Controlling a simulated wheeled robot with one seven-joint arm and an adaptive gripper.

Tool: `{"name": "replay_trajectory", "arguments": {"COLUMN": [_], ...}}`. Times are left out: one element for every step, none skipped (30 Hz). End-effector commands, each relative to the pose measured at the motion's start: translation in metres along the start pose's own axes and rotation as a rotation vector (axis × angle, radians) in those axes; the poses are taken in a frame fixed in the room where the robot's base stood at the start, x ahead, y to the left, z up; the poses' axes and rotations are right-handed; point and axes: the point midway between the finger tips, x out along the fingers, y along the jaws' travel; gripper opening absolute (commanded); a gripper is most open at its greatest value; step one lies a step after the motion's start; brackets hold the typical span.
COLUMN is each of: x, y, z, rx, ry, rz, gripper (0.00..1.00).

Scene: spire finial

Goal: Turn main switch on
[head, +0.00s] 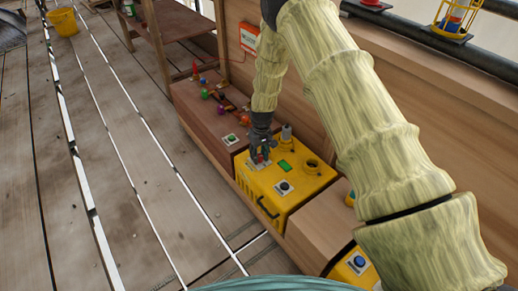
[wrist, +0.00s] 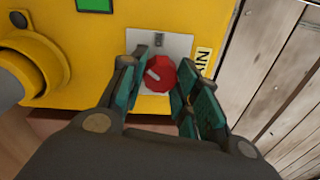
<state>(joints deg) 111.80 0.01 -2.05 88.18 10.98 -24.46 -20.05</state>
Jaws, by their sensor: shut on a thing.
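The main switch is a red rotary knob (wrist: 161,75) with a pale pointer mark, set on a grey plate (wrist: 178,43) on the yellow box (head: 300,193). A partly covered label (wrist: 202,58) sits beside the plate. The pointer slants toward the upper left in the wrist view. My gripper (wrist: 166,80) has its teal-padded fingers on both sides of the knob and is shut on it. In the head view, my gripper (head: 262,153) reaches down onto the box's left corner, and the knob is mostly hidden there.
The box also carries a green panel (head: 284,164), a dark button (head: 284,187) and a round port (head: 312,165). Several small coloured items stand on the wooden bench (head: 199,109) to the left. A yellow bucket (head: 64,21) stands on the open plank floor.

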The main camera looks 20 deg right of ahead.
Motion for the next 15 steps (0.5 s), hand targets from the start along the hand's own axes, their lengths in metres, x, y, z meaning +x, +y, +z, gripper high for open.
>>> {"name": "replay_trajectory", "arguments": {"x": [-0.0058,-0.0053,-0.0052,-0.0052,-0.0052,-0.0049,-0.0046,-0.0044,-0.0044,-0.0045,-0.0043,-0.0039,-0.0036,-0.0034,-0.0033], "y": [0.0001,0.0000,0.0000,0.0001,0.0002,0.0002,0.0002,0.0003,0.0003,0.0003,0.0002,0.0002,0.0001,0.0001,0.0000], "z": [0.0013,0.0016,0.0017,0.0016,0.0014,0.0014,0.0014,0.0014,0.0014,0.0014,0.0015,0.0018,0.0020,0.0021,0.0020], "rx": [0.044,0.074,0.111,0.140,0.168,0.206,0.234,0.263,0.300,0.329,0.358,0.395,0.423,0.453,0.491], "ry": [-0.001,0.000,0.001,0.003,0.005,0.007,0.009,0.010,0.012,0.013,0.014,0.015,0.016,0.018,0.020], "rz": [0.000,0.000,0.000,0.001,0.001,0.001,0.001,0.001,0.002,0.002,0.001,0.002,0.002,0.002,0.001], "gripper": [0.08,0.08,0.08,0.08,0.08,0.08,0.08,0.08,0.08,0.08,0.08,0.08,0.08,0.08,0.08]}}
